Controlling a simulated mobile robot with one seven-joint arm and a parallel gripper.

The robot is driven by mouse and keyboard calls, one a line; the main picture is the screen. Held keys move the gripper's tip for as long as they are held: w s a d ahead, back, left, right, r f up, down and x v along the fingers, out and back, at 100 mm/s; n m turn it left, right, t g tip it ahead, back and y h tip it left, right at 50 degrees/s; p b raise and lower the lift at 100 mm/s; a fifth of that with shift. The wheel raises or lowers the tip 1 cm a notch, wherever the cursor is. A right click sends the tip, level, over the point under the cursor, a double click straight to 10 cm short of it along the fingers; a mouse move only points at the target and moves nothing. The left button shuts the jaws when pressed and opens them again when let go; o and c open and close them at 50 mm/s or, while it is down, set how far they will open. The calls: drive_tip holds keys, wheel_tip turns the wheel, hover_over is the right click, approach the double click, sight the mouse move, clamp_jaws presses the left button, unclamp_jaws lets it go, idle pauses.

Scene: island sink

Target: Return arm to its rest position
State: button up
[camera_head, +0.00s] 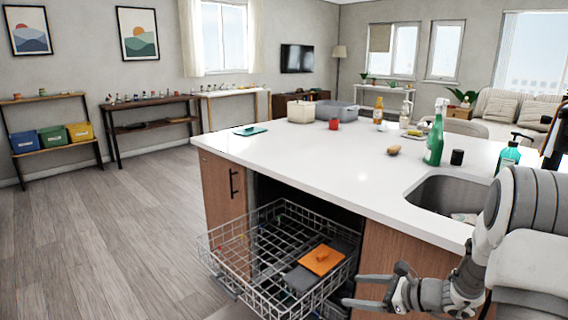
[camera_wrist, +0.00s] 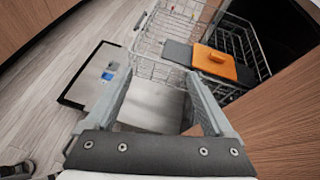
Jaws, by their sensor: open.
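My gripper (camera_head: 366,290) is open and empty in the head view, low at the right in front of the island cabinet. My arm comes in from the right edge, bent beside the sink. In the wrist view my gripper (camera_wrist: 160,85) has its two fingers spread, with nothing between them but the floor and dishwasher parts behind. The pulled-out dishwasher rack (camera_head: 225,251) is just left of my gripper. An orange board (camera_head: 321,259) lies in the rack on a grey item, and it also shows in the wrist view (camera_wrist: 216,62).
The white island countertop (camera_head: 290,165) holds a green spray bottle (camera_head: 435,135), a dark cup (camera_head: 457,157), a teal soap bottle (camera_head: 508,156) and several other items. The sink (camera_head: 450,196) is near my arm. The open dishwasher door (camera_wrist: 95,80) lies low. The floor at left is clear.

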drive_tip(key=s+a+r+n+g+h, duration=0.1)
drive_tip(key=s+a+r+n+g, duration=0.25)
drive_tip(key=s+r+n, duration=0.3)
drive_tip(key=s+a+r+n+g+h, duration=0.2)
drive_tip(key=s+a+r+n, duration=0.3)
drive_tip(key=s+n, duration=0.15)
drive_tip(key=s+d+r+n+t+h, duration=0.2)
drive_tip(key=s+r+n+h, duration=0.1)
drive_tip(key=s+n, duration=0.3)
drive_tip(key=s+d+r+n+t+h, duration=0.1)
drive_tip(key=s+d+r+n+h, duration=0.1)
drive_tip(key=s+r+n+h, duration=0.45)
wheel_tip(320, 180, up, 17)
drive_tip(key=s+m+y+p, duration=0.1)
drive_tip(key=s+y+p, duration=0.1)
drive_tip(key=p, duration=1.7)
drive_tip(key=shift+p, duration=0.35)
drive_tip(key=shift+s+m+y, duration=0.1)
drive_tip(key=shift+m+y, duration=0.15)
